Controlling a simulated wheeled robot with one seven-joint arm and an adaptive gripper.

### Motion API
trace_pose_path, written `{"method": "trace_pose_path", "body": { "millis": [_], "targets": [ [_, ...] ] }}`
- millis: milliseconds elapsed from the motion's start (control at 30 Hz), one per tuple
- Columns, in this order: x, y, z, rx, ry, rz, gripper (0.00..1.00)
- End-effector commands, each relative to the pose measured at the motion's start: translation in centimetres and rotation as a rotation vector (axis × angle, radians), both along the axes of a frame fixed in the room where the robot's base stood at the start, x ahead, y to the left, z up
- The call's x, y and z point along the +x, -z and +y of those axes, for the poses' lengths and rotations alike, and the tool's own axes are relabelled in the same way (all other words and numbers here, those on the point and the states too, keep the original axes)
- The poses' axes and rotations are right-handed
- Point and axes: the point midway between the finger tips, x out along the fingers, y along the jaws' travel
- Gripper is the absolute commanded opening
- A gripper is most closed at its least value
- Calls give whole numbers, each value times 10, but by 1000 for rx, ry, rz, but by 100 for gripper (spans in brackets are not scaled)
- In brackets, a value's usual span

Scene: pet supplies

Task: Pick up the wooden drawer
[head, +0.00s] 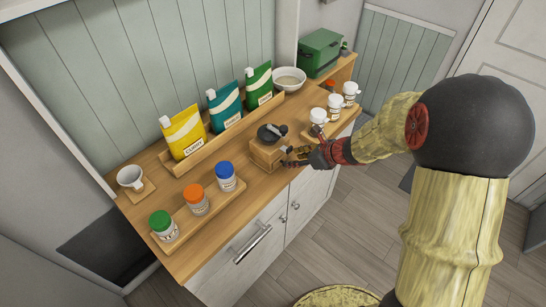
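A small wooden box (264,155), apparently the body of the wooden drawer, stands near the front edge of the wooden counter. A dark round dish or cap with a grey handle-like part (270,132) sits on its top. My gripper (296,157), dark with red parts, is at the right side of the box, close to it at about its height. Small brown wooden and dark parts show at the fingers. I cannot tell whether the fingers touch the box or hold a piece of it. The finger gap is too small to make out.
Yellow, teal and green bags stand in a wooden rack (175,165) behind. Lidded jars stand on a wooden board (170,243) at front left. A white cup (131,178) is at left. White cups (335,106), a bowl (289,80) and a green box (319,52) are at right.

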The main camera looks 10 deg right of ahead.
Motion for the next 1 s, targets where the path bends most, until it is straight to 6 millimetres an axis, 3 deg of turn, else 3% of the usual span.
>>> {"method": "trace_pose_path", "body": {
  "millis": [333,667,1000],
  "targets": [
    [16,41,18,-2,-5,0,39],
    [21,44,21,-2,-4,-1,39],
    [21,44,21,-2,-4,-2,21]
  ]
}}
